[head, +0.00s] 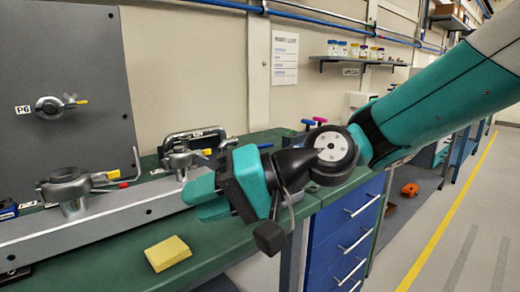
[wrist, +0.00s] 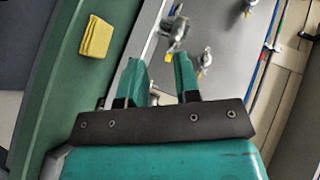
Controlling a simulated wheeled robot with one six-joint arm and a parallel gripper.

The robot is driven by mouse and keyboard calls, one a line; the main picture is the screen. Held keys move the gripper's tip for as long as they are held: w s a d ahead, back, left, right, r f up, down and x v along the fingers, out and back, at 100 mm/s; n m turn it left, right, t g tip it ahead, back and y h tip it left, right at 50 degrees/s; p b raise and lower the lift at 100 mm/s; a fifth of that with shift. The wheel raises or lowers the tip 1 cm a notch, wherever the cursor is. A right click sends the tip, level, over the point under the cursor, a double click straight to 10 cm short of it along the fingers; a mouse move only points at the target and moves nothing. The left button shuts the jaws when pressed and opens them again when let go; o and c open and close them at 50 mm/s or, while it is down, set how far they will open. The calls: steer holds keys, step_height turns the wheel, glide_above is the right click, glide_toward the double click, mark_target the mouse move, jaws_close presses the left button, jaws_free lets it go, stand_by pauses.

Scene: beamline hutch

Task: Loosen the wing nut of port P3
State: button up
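My gripper (head: 204,198) is in front of the metal rail in the head view, its teal fingers pointing left. In the wrist view its fingers (wrist: 160,72) stand apart with nothing gripped between them. A panel fitting with a yellow-tipped wing nut (head: 52,107) is labelled P6. I cannot read a P3 label, so I cannot tell which fitting is P3.
The grey panel (head: 75,60) rises behind the rail. Blue drawers (head: 345,235) stand below the bench at right. The floor aisle at right looks clear.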

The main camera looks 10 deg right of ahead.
steer(key=s+d+r+n+h+p, duration=0.3)
steer(key=s+d+h+p, duration=0.1)
steer(key=s+d+p, duration=0.1)
steer(key=shift+s+d+r+h+p, duration=0.4)
steer(key=shift+d+p, duration=0.15)
steer(key=shift+d, duration=0.35)
